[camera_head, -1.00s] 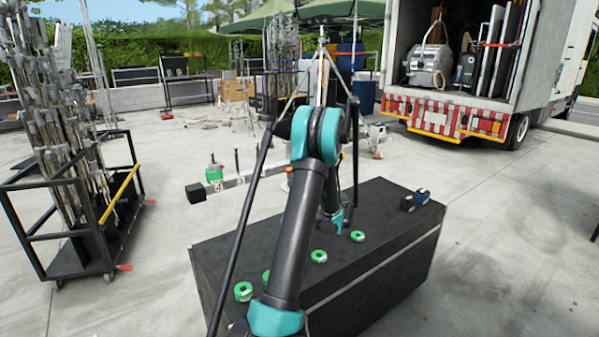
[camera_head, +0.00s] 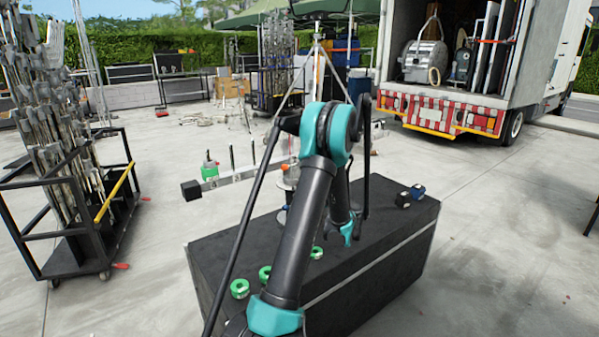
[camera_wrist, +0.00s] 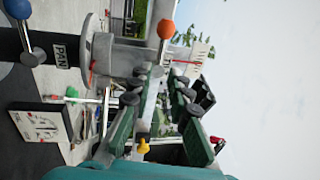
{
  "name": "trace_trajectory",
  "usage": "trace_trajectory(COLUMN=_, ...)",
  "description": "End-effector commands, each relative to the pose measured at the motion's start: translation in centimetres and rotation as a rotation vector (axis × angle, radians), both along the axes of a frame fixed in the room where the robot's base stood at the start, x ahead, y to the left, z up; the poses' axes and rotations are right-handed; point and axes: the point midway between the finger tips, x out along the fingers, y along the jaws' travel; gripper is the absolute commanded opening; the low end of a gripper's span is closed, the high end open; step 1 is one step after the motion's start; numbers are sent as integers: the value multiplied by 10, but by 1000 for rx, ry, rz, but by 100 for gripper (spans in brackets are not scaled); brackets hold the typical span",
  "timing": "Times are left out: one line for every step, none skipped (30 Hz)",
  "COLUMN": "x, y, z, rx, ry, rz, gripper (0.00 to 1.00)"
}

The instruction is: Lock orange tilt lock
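The orange tilt lock (camera_wrist: 166,29) is a round orange knob on a grey metal head (camera_wrist: 120,55) marked "PAN", near the top of the wrist view. In the head view, the orange knob (camera_head: 284,167) shows small, left of my arm, on the metal head (camera_head: 291,182). A blue knob (camera_wrist: 18,8) is at the wrist view's top left corner. My gripper (camera_wrist: 164,76) has dark green fingers, open with a gap between them. The knob lies beyond the fingertips, apparently apart from them.
A black case (camera_head: 380,240) stands below my arm, with green tape rolls (camera_head: 240,288) and small dark blue items (camera_head: 411,195) on top. A metal bar (camera_head: 235,178) extends left of the head. A pole cart (camera_head: 75,215) stands left; open paving lies right.

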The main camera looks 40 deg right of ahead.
Motion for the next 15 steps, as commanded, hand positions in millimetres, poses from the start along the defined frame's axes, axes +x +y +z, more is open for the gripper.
trace_trajectory(x=-10, y=-1, z=-2, rx=0, ry=0, rz=-4, gripper=18)
trace_trajectory(x=-15, y=0, z=-3, rx=0, ry=0, rz=-4, gripper=18)
trace_trajectory(x=-20, y=0, z=-4, rx=0, ry=0, rz=-3, gripper=18)
trace_trajectory(x=-24, y=0, z=-5, rx=0, ry=0, rz=-3, gripper=18)
trace_trajectory(x=-28, y=0, z=-6, rx=0, ry=0, rz=-3, gripper=18)
trace_trajectory(x=-31, y=1, z=-6, rx=0, ry=0, rz=-3, gripper=18)
trace_trajectory(x=-33, y=1, z=-7, rx=-1, ry=0, rz=-2, gripper=18)
trace_trajectory(x=-35, y=1, z=-7, rx=-1, ry=0, rz=-2, gripper=18)
trace_trajectory(x=-37, y=2, z=-8, rx=0, ry=0, rz=-1, gripper=18)
trace_trajectory(x=-38, y=2, z=-8, rx=0, ry=0, rz=-1, gripper=18)
trace_trajectory(x=-39, y=2, z=-8, rx=0, ry=0, rz=-1, gripper=18)
trace_trajectory(x=-40, y=2, z=-8, rx=0, ry=0, rz=-1, gripper=18)
trace_trajectory(x=-40, y=2, z=-8, rx=0, ry=0, rz=-1, gripper=18)
trace_trajectory(x=-40, y=2, z=-8, rx=0, ry=0, rz=-1, gripper=18)
trace_trajectory(x=-40, y=2, z=-8, rx=0, ry=0, rz=-1, gripper=18)
